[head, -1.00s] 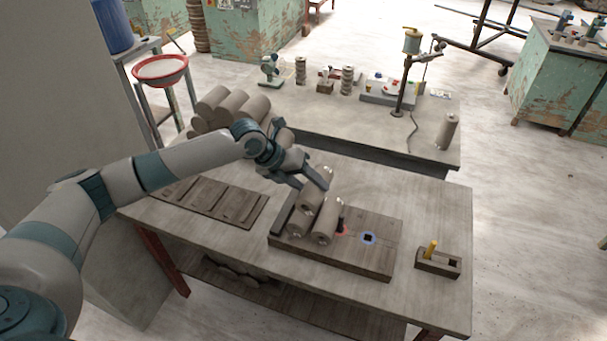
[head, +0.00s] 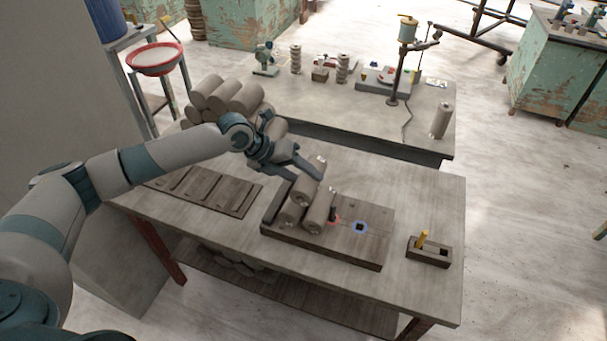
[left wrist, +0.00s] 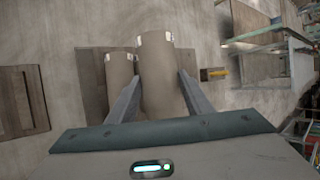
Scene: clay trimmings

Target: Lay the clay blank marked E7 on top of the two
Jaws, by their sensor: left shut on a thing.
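My left gripper (head: 306,170) is shut on a grey clay cylinder (head: 310,186), the upper one of three. It sits between the fingers (left wrist: 160,75) in the left wrist view. In the head view it lies over two similar cylinders, a left one (head: 291,211) and a right one (head: 317,211), side by side on a wooden board (head: 345,247). It looks low against them, but I cannot tell whether it touches both. One lower cylinder (left wrist: 119,75) shows left of the held one in the wrist view. Marks on the cylinders are too small to read. My right gripper is not in view.
A slatted wooden board (head: 215,192) lies left on the table (head: 400,290). Right of the cylinders are a blue-ringed square hole (head: 360,227) and a small block with a yellow peg (head: 429,252). Several cylinders (head: 237,97) are stacked behind my arm. The table's right end is mostly clear.

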